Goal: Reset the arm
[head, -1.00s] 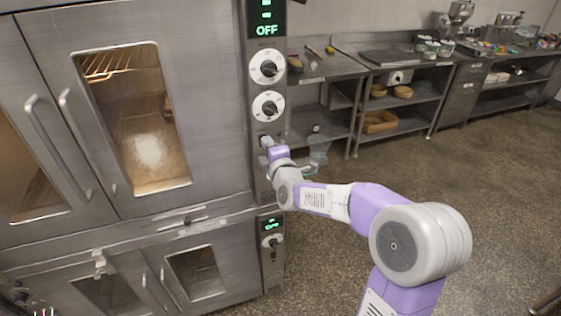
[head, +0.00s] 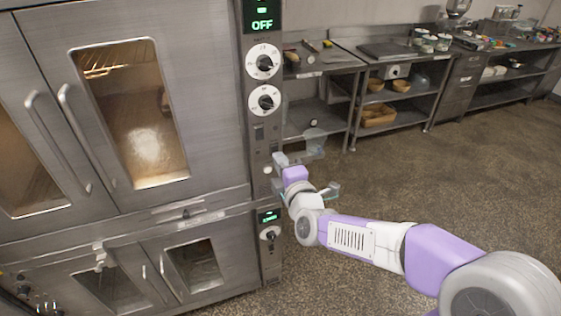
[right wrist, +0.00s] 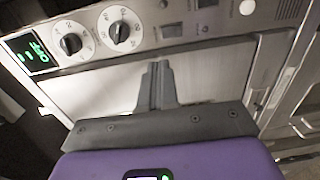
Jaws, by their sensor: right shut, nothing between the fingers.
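My right arm reaches in from the lower right of the head view. Its purple and white wrist and right gripper (head: 279,160) are beside the oven's control panel, below the two dials. In the right wrist view my right gripper (right wrist: 158,72) has its dark fingers together, shut and empty, with the panel beyond them. I cannot tell from the views how wide the gap to the panel is. My left gripper does not show.
A steel double oven (head: 215,110) fills the left side. Its upper panel display (head: 262,24) reads OFF, above two dials (head: 263,62). Steel shelving (head: 405,118) with trays and baskets stands behind. The speckled floor (head: 430,190) at the right is clear.

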